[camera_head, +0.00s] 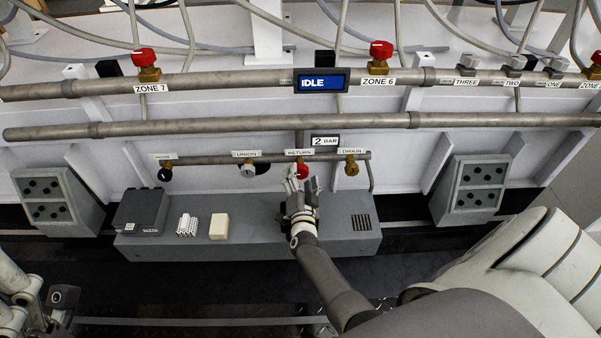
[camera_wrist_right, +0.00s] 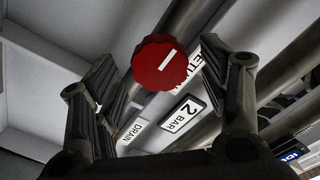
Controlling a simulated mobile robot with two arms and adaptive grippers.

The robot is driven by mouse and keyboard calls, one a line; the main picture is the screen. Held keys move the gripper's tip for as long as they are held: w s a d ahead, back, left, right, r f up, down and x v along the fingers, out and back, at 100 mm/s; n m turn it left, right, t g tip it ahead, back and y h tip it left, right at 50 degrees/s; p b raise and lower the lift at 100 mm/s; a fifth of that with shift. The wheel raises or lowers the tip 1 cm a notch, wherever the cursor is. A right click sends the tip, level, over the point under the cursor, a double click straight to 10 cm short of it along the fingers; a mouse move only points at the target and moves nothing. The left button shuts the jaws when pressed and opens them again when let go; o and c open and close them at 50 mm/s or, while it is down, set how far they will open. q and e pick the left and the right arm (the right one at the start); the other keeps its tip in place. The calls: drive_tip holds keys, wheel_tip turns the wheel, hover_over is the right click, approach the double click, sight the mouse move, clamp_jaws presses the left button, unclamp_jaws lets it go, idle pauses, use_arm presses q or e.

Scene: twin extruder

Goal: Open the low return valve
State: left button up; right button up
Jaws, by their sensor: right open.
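The low return valve has a red round knob (camera_head: 301,171) under the RETURN label (camera_head: 300,152) on the low pipe. In the right wrist view the red knob (camera_wrist_right: 160,63) carries a white bar mark and sits between and beyond the fingertips. My right gripper (camera_head: 303,186) is open just below and in front of the knob, and its fingers (camera_wrist_right: 158,85) stand on both sides of it with visible gaps. I cannot tell whether a finger touches it. At the lower left edge, parts of my left arm show, but its fingers are not clear.
A DRAIN valve (camera_head: 352,168) is close on the right and a UNION valve (camera_head: 248,171) on the left. A 2 BAR sign (camera_head: 325,140) hangs above. A grey box (camera_head: 260,243) below bears a dark case (camera_head: 140,212) and a cream block (camera_head: 219,226).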

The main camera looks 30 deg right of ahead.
drive_tip(key=v, duration=0.4)
drive_tip(key=shift+s+a, duration=0.15)
drive_tip(key=shift+s, duration=0.15)
